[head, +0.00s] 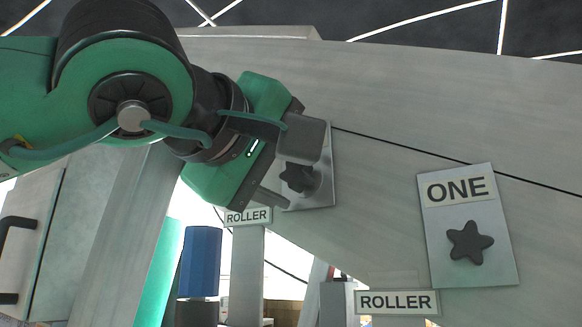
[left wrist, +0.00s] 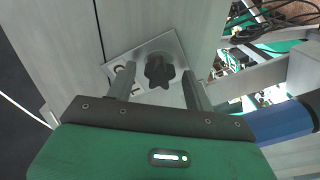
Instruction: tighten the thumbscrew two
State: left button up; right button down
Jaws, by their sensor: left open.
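A dark star-shaped thumbscrew (head: 297,177) sits on a metal plate (head: 322,190) left of the plate marked ONE; this plate's label is mostly hidden by my gripper in the head view. My left gripper (head: 293,168) is open at that thumbscrew. In the left wrist view the same thumbscrew (left wrist: 159,70) shows between and slightly beyond the two fingers of my left gripper (left wrist: 158,85), with gaps on both sides. Its plate (left wrist: 140,55) is partly covered by a finger, so its label cannot be read. My right gripper is not in view.
A second star thumbscrew (head: 470,243) is on the plate marked ONE (head: 503,270) at the right. Two ROLLER signs (head: 248,216) (head: 397,302) stand below the grey panel (head: 400,110). A blue cylinder (head: 200,262) stands below my left arm.

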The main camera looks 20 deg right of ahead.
aim_at(293, 172)
pick_arm(q)
jog(key=shift+a, duration=0.1)
jog(key=shift+b+v, duration=0.4)
jog(key=shift+v, duration=0.45)
jog(key=shift+b+v, duration=0.3)
jog(key=shift+v, duration=0.85)
